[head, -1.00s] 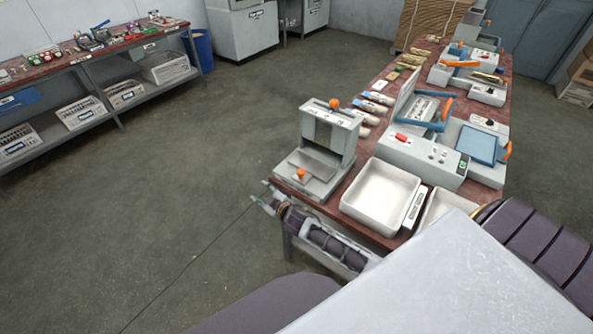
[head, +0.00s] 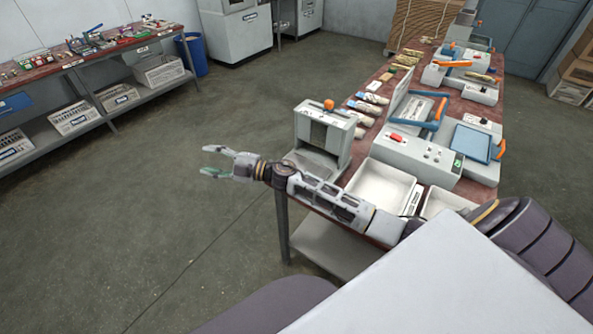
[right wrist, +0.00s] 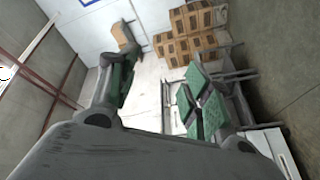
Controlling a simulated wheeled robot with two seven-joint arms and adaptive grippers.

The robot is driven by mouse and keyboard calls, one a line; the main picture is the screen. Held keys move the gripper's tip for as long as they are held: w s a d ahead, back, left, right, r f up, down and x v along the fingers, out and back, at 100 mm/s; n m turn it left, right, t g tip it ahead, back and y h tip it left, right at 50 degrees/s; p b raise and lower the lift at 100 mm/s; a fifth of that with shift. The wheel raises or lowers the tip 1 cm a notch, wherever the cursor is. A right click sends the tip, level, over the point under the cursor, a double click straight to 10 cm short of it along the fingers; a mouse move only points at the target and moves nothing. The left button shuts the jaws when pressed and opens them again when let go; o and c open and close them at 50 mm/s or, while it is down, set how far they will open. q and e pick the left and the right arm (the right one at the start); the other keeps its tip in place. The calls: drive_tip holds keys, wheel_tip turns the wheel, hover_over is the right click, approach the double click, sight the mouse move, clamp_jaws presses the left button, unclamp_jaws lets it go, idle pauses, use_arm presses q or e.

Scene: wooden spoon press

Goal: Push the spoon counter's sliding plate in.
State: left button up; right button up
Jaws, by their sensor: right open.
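The spoon counter (head: 324,130) is a grey box-shaped machine with an orange knob on top, at the near left end of the red-brown table. Its low front part, with a metal plate (head: 312,163), shows only in part, because my right forearm passes in front of it. The plate's front orange knob is hidden now. My right gripper (head: 207,160) is open and empty, out past the table's left end over the floor, left of the counter. Its green-padded fingers stand apart in the right wrist view (right wrist: 160,78). My left gripper is not in view.
White trays (head: 366,196) stand right of the counter. Behind them are a grey machine with a red switch (head: 396,136) and wrapped packets (head: 365,107). A long bench (head: 95,60) stands at the far left. The floor between is clear.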

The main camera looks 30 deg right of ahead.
drive_tip(key=s+a+r+n+g+y, duration=0.2)
drive_tip(key=s+a+r+n+g, duration=0.15)
drive_tip(key=n+g, duration=0.45)
drive_tip(key=n+g+h+b, duration=0.1)
drive_tip(key=n+g+h, duration=0.3)
drive_tip(key=h, duration=1.2)
hover_over(304, 169)
drive_tip(key=s+a, duration=0.2)
drive_tip(key=a, duration=0.3)
drive_tip(key=m+g, duration=0.1)
drive_tip(key=shift+s+d+r, duration=0.15)
drive_tip(key=shift+d+r, duration=0.05)
drive_tip(key=shift+r, duration=0.1)
drive_tip(key=shift+f, duration=0.1)
drive_tip(key=shift+f+p, duration=0.35)
drive_tip(key=shift+f, duration=6.5)
clamp_jaws()
